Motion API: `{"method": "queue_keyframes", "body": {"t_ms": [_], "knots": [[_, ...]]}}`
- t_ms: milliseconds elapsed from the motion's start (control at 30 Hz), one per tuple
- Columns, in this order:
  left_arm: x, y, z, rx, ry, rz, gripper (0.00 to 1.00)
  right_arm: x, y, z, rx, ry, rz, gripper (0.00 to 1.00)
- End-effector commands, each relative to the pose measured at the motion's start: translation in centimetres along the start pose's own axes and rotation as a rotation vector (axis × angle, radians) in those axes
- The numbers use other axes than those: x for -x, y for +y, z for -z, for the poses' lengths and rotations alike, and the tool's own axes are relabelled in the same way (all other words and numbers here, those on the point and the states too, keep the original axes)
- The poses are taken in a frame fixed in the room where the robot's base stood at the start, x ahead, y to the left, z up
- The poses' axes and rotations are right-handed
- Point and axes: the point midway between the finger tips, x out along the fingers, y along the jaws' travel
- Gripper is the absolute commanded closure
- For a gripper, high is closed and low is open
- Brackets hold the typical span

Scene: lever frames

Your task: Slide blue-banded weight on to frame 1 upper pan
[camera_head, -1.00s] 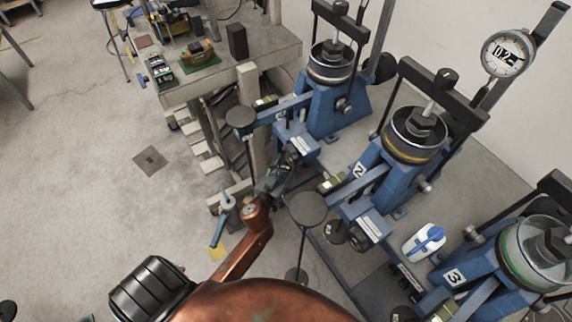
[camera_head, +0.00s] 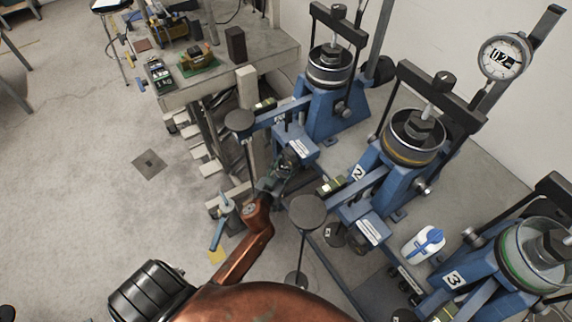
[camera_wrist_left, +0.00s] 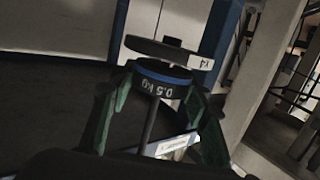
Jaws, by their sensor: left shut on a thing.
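My left gripper (camera_wrist_left: 155,105) is shut on the blue-banded weight (camera_wrist_left: 163,82), a dark disc marked 0.5 kg, with a green finger on either side. In the wrist view, a wider dark disc with a white tag (camera_wrist_left: 165,52) shows just above the weight, and a thin rod (camera_wrist_left: 149,126) shows below it. I cannot tell whether weight and disc touch. In the head view, my left gripper (camera_head: 272,184) is low beside the farthest blue frame (camera_head: 335,108); the weight is not clear there. That frame's round upper pan (camera_head: 239,120) is on its left. My right gripper is out of view.
A second blue frame (camera_head: 395,165) with its pan (camera_head: 307,211) stands close to my left arm, and frame 3 (camera_head: 455,280) is nearer. A grey table (camera_head: 255,60) with tools stands behind. The floor at left is mostly clear.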

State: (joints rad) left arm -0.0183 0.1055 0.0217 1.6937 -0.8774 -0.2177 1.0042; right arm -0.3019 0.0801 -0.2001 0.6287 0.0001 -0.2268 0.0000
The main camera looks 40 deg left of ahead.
Motion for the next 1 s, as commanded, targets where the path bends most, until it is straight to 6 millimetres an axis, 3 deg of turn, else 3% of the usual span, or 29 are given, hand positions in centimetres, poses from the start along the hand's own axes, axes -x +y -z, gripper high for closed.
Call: {"method": "queue_keyframes", "body": {"t_ms": [900, 933, 1000], "knots": [[-0.13, 0.06, -0.55, 0.0, 0.004, -0.002, 0.89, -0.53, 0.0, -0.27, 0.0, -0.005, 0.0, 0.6], [-0.13, 0.06, -0.55, 0.0, 0.004, -0.001, 0.56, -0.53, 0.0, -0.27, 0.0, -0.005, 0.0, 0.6], [-0.13, 0.05, -0.57, 0.0, 0.003, -0.001, 0.51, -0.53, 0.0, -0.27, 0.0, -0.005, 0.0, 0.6]]}}
